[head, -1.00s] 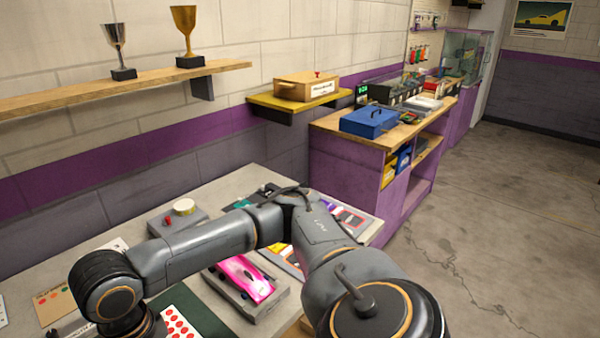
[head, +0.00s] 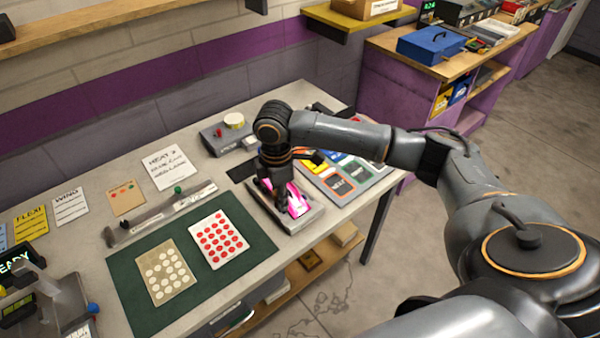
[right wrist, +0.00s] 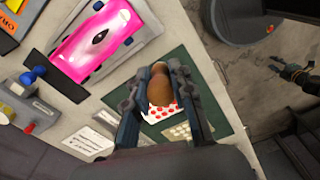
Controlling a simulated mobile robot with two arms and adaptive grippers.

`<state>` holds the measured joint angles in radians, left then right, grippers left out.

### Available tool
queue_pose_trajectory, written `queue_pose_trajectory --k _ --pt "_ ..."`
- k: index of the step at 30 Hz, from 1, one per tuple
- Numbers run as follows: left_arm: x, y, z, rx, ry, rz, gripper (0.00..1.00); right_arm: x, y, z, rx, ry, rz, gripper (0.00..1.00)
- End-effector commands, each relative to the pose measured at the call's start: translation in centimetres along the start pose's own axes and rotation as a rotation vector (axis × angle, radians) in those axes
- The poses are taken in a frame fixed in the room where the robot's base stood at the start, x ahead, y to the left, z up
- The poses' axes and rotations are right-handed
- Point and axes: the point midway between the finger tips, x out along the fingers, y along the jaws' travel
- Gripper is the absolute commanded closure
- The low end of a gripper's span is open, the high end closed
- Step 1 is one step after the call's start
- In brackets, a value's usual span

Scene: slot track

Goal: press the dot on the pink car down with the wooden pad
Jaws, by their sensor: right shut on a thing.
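The pink car (head: 297,204) sits on a grey stand (head: 312,217) on the workbench, partly hidden by my right gripper (head: 277,200). In the right wrist view the car (right wrist: 84,50) lies up and to the left, apart from the fingers. It has a dark oval opening and a small pale round spot near the top edge; I cannot tell whether that is the dot. My right gripper (right wrist: 160,100) is shut on the brown wooden pad (right wrist: 159,86), which points away from the wrist. A dark gripper, apparently my left (right wrist: 293,74), shows at the far right.
A green mat (head: 190,262) with a red-dot sheet (head: 219,238) and a white-dot sheet (head: 171,272) lies left of the stand. A grey box with a red button (head: 217,133) stands behind. Coloured cards (head: 345,175) lie to the right. A metal bar (head: 160,215) lies behind the mat.

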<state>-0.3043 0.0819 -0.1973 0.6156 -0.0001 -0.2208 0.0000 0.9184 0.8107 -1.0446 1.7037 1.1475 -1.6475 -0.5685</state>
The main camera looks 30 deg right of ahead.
Motion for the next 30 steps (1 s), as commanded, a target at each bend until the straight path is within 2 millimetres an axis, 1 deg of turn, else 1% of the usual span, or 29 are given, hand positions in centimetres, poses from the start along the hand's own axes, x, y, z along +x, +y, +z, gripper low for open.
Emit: queue_pose_trajectory --k 1,3,9,13,16,20,26,30 --pt "-1.2 0.0 -0.1 0.000 0.000 0.000 0.61 -0.4 0.6 0.7 -0.076 -0.002 -0.004 1.00" --pt "-2.0 0.0 -0.2 0.000 0.000 0.000 0.61 0.0 1.5 1.6 -0.201 -0.002 -0.004 1.00" --pt "-4.0 0.0 -0.6 0.001 0.004 0.001 0.61 1.1 3.4 4.3 -0.530 -0.002 -0.004 1.00" --pt "-4.7 0.0 -0.9 0.003 0.009 0.001 0.61 1.8 4.0 5.6 -0.680 -0.003 -0.003 1.00" --pt "-5.0 0.1 -1.1 0.003 0.012 0.002 0.61 2.1 4.3 6.2 -0.751 -0.003 -0.002 1.00" --pt "-4.9 0.1 -1.2 0.003 0.012 0.002 0.61 2.6 4.4 6.6 -0.791 -0.003 -0.001 1.00" --pt "-3.7 0.2 -1.1 0.003 0.013 0.003 0.61 3.7 4.4 6.6 -0.795 -0.004 0.000 1.00" --pt "-2.3 0.2 -1.0 0.003 0.012 0.003 0.61 5.0 4.4 6.6 -0.795 -0.004 0.000 1.00"
